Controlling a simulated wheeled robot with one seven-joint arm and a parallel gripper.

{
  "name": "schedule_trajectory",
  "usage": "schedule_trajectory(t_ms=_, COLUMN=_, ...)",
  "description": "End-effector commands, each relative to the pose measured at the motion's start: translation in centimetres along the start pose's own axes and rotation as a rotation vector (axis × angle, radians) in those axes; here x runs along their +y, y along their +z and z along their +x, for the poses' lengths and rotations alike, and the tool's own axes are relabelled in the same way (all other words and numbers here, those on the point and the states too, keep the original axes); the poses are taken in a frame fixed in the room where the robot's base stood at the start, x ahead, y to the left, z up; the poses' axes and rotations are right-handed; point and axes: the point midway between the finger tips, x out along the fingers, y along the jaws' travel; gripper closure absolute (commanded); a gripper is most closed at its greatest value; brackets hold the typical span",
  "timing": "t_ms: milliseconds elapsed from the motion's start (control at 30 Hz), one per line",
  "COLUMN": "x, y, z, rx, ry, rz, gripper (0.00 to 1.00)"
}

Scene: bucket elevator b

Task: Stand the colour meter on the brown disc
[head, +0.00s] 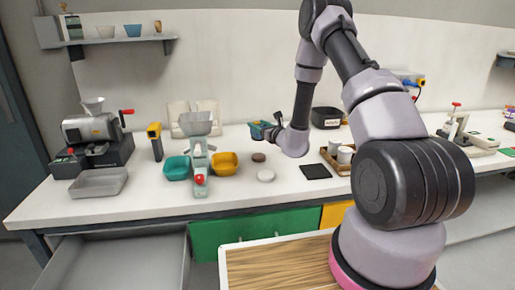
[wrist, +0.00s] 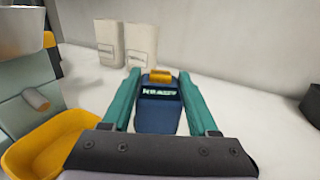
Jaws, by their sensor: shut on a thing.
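The colour meter (wrist: 160,112), a dark blue body with a lit green-on-black screen and an orange end, sits between the two teal fingers of my gripper (wrist: 160,78) in the wrist view. My gripper is shut on it. In the head view my gripper (head: 260,130) is over the back of the bench, behind the brown disc. The brown disc (head: 258,157) lies flat on the white bench, with nothing on it. It does not show in the wrist view. In the head view the meter is small and hard to make out.
A white disc (head: 266,176) lies in front of the brown one. An orange bowl (head: 224,164) and a grey-hoppered machine (head: 199,150) stand to the left. A black mat (head: 315,171) and wooden tray (head: 338,164) lie to the right. Pale bags (head: 196,112) stand against the wall.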

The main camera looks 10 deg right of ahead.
Motion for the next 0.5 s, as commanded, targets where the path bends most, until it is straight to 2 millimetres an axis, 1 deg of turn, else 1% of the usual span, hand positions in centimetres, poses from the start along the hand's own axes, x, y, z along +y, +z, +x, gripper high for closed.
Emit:
schedule_trajectory(t_ms=33, x=0.0, y=-1.2, z=0.0, rx=0.003, ry=0.0, rz=0.002, gripper=1.0)
schedule_trajectory(t_ms=100, x=0.0, y=-2.3, z=0.0, rx=0.002, ry=-0.002, rz=0.002, gripper=1.0)
schedule_trajectory(t_ms=200, x=0.0, y=-3.4, z=0.0, rx=0.001, ry=-0.001, rz=0.001, gripper=1.0)
schedule_trajectory(t_ms=367, x=0.0, y=-4.6, z=0.0, rx=0.001, ry=-0.001, rz=0.001, gripper=1.0)
schedule_trajectory(t_ms=500, x=0.0, y=-6.7, z=0.0, rx=0.002, ry=-0.001, rz=0.002, gripper=1.0)
